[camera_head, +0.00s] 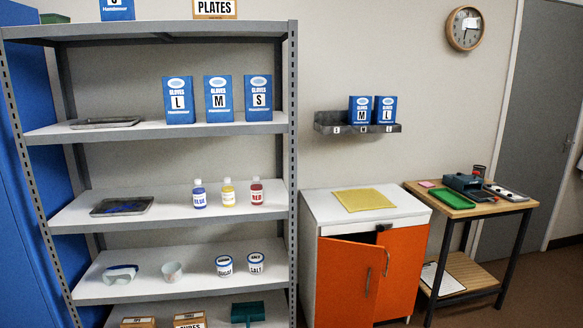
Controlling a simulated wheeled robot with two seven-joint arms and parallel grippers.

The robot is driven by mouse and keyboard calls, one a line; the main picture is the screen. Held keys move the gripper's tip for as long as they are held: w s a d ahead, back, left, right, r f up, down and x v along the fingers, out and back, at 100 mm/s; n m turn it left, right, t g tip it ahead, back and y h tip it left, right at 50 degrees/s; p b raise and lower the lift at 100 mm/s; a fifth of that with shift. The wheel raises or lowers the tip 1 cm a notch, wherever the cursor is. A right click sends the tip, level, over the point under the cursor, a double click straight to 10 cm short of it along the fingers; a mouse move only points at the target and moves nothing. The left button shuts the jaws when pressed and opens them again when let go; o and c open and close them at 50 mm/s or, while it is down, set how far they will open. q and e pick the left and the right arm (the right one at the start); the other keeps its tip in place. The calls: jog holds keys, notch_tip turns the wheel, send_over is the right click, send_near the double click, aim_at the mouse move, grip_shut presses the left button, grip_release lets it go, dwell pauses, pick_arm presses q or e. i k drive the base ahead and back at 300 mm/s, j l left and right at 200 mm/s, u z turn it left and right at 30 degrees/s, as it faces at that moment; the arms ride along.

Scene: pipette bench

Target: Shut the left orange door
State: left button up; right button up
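The white cabinet (318,210) stands right of the tall shelf rack and has two orange doors. The left orange door (343,285) is partly open: its free edge stands out from the cabinet, and a dark gap shows above its top edge. Its metal handle (367,282) is near that free edge. The right orange door (408,262) looks closed, with its handle (387,263) near the middle. The lower part of the left door is cut off by the frame. Neither of my grippers is in view.
A yellow mat (364,200) lies on the cabinet top. The grey shelf rack (292,150) stands close on the cabinet's left, with bottles, glove boxes and tubs. A wooden table (470,209) stands on its right. Some floor (540,290) shows at the lower right.

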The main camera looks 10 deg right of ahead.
aim_at(349, 274)
jog(key=i+l, duration=0.25)
jog(key=i+l+u, duration=0.15)
jog(key=l, duration=0.3)
jog(key=i+l, duration=0.3)
jog(key=i+l+u, duration=0.1)
jog(key=i+l, duration=0.15)
jog(key=l, duration=0.25)
